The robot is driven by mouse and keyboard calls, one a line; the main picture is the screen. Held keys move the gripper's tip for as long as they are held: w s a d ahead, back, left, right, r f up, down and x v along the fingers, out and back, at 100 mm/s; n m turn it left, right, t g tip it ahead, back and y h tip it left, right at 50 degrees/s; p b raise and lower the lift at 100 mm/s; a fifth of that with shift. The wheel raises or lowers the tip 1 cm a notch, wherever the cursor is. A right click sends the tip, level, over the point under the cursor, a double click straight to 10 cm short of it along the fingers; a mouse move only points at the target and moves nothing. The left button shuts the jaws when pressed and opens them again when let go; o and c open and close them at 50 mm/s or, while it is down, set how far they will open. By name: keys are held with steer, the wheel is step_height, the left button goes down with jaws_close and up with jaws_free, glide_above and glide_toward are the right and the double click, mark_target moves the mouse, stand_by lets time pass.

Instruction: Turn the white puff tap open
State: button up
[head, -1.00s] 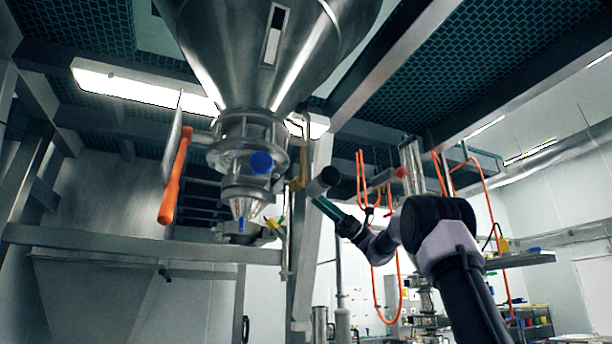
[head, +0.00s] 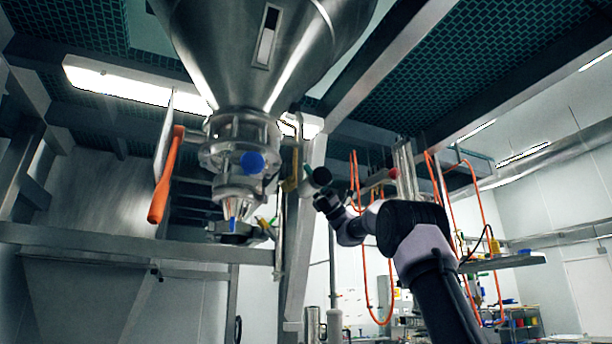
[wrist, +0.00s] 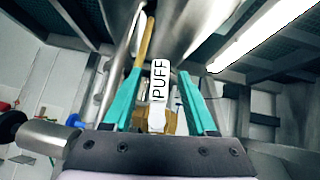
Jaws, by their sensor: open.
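The white puff tap (wrist: 159,82), labelled PUFF, shows in the middle of the wrist view. Its handle points up in the picture, above a brass-coloured body (wrist: 170,122). My gripper (wrist: 160,73) is open, with one teal finger on each side of the tap in the picture. I see no contact between the fingers and the handle; the depth gap is hard to tell. In the head view my gripper (head: 307,170) is small and partly hidden at the post right of the hopper outlet. I cannot make out the white tap there.
A steel cylinder (wrist: 45,138) lies close left of my gripper in the wrist view. A yellow-tan handle (wrist: 145,42) stands behind the left finger. The steel hopper (head: 250,60) and orange lever (head: 166,176) are left in the head view. Orange hoses (head: 367,270) hang nearby.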

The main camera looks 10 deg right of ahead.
steer(key=shift+r, duration=0.1)
jaws_close()
stand_by(1.4)
